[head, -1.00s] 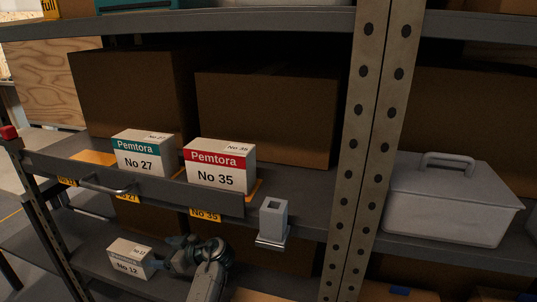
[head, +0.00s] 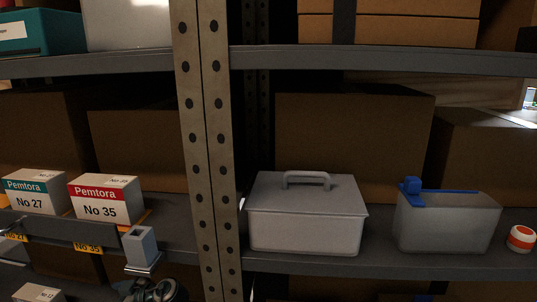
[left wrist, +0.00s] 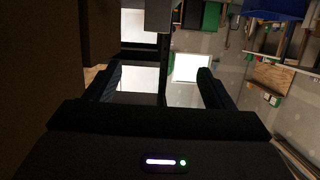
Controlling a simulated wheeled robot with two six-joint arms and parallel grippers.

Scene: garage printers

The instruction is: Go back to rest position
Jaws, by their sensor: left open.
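My left gripper (left wrist: 160,88) shows in the left wrist view with its two dark fingers wide apart and nothing between them. In the head view a dark part of my arm shows at the bottom edge, below the shelf; its fingers cannot be made out there. My right gripper is in neither view. The white and red Pemtora No 35 box (head: 101,204) and the white and teal No 27 box (head: 35,196) stand side by side on the middle shelf at the left. A box (head: 38,292) is cut off at the bottom left.
A perforated metal post (head: 207,150) divides the shelves. Right of it stand a grey lidded case (head: 306,220), a clear bin with a blue edge (head: 448,222) and an orange and white roll (head: 520,238). A small square grey holder (head: 140,245) juts from the shelf front. Brown cartons stand behind.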

